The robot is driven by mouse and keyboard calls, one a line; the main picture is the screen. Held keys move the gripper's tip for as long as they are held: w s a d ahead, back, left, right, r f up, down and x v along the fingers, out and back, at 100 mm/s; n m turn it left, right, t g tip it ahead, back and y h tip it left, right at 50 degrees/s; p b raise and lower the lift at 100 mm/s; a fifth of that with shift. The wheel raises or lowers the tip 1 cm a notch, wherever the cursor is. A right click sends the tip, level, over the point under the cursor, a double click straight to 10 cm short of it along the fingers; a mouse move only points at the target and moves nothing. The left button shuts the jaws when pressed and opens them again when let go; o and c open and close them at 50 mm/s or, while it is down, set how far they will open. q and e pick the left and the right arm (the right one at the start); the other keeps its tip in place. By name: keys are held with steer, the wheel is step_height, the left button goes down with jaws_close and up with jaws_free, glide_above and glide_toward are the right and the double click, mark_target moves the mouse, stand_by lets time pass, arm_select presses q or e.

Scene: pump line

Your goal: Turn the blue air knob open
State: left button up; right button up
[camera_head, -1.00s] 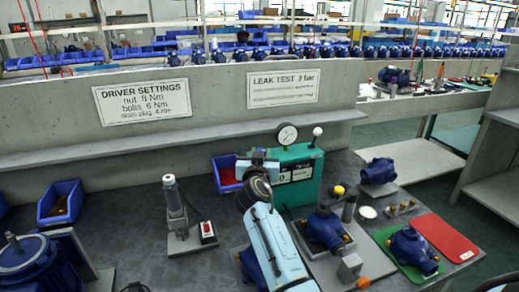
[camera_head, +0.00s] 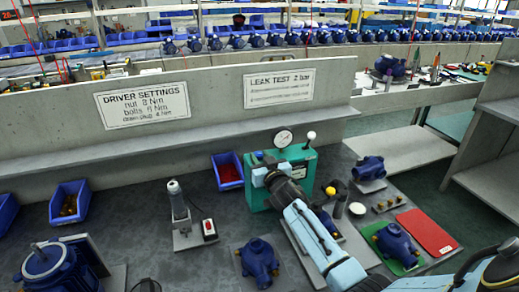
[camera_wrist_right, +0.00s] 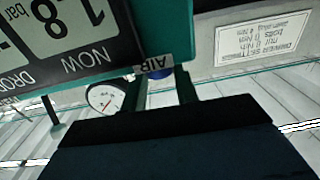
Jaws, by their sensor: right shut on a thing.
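The teal leak tester (camera_head: 299,160) stands on the bench with a round white gauge (camera_head: 284,138) on top. My right gripper (camera_head: 264,173) is at the left part of the tester's front face. In the right wrist view, which is upside down, the blue air knob (camera_wrist_right: 160,99) shows only in part beside the AIR label (camera_wrist_right: 154,66). My right gripper (camera_wrist_right: 164,92) is shut on the knob there. The tester's display (camera_wrist_right: 75,35) reads 1.8 under NOW. The knob's turn angle cannot be made out. My left gripper is not in view.
A blue pump (camera_head: 258,262) stands left of my right arm. More pumps, a green mat (camera_head: 412,262) and a red mat (camera_head: 427,231) lie to its right.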

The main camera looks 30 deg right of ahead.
steer(key=shift+s+d+n+y+p, duration=0.1)
steer(key=shift+d+n+y+p, duration=0.2)
steer(key=shift+n+y+p, duration=0.65)
steer(key=shift+y, duration=0.45)
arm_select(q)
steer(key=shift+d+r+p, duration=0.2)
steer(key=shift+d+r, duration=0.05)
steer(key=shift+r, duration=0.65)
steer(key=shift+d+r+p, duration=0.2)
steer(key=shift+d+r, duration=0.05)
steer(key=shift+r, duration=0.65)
arm_select(e)
steer(key=shift+f+n+y, duration=0.1)
steer(key=shift+n+y, duration=0.35)
steer(key=shift+y, duration=0.35)
steer(key=o, duration=1)
